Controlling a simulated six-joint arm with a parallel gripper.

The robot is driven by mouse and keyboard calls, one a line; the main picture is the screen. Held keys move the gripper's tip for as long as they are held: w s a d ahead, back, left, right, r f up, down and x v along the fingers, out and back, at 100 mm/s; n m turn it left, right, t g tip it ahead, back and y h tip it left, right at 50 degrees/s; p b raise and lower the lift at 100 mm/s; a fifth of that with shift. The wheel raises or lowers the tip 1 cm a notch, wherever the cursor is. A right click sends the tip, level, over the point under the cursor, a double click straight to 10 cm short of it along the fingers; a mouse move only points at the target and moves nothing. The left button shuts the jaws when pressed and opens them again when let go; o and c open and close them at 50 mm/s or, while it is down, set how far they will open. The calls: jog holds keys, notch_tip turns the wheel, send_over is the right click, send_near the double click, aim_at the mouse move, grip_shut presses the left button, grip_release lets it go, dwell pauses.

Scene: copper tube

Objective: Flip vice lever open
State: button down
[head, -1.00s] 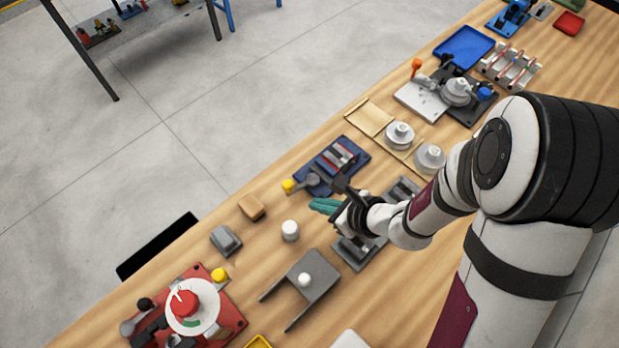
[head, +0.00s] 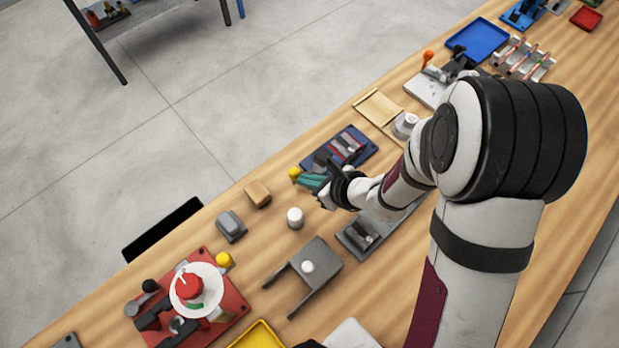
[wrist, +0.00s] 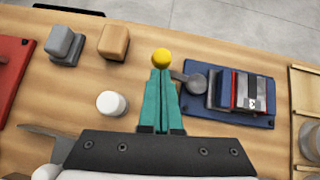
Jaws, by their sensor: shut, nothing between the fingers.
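The vice has a blue base (head: 366,158) and grey jaws, with a red strip between them; it also shows at the right in the wrist view (wrist: 262,121). Its lever ends in a yellow knob (head: 295,172), which is at the upper centre of the wrist view (wrist: 161,58). A grey rounded part of the lever (wrist: 192,82) lies between knob and jaws. My gripper (head: 309,181) has teal fingers, shut and empty. In the wrist view the fingertips (wrist: 160,76) are right at the knob and partly overlap it; I cannot tell whether they touch.
A tan block (head: 257,193), a grey block (head: 231,226) and a white cylinder (head: 295,217) stand left of the gripper. A grey forked bracket (head: 315,262) and a red-based fixture (head: 226,312) are nearer. A wooden tray (head: 380,108) lies beyond the vice.

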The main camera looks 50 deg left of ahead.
aim_at(292, 170)
jog(key=shift+s+a, duration=0.15)
jog(key=shift+a, duration=0.15)
jog(key=shift+s+a, duration=0.15)
jog(key=shift+a, duration=1.5)
jog(key=shift+w+a, duration=0.2)
jog(key=shift+a, duration=0.3)
jog(key=shift+w+a, duration=0.2)
jog(key=shift+a, duration=0.25)
jog(key=shift+w+a, duration=0.6)
jog(key=shift+a, duration=0.2)
jog(key=shift+w, duration=0.1)
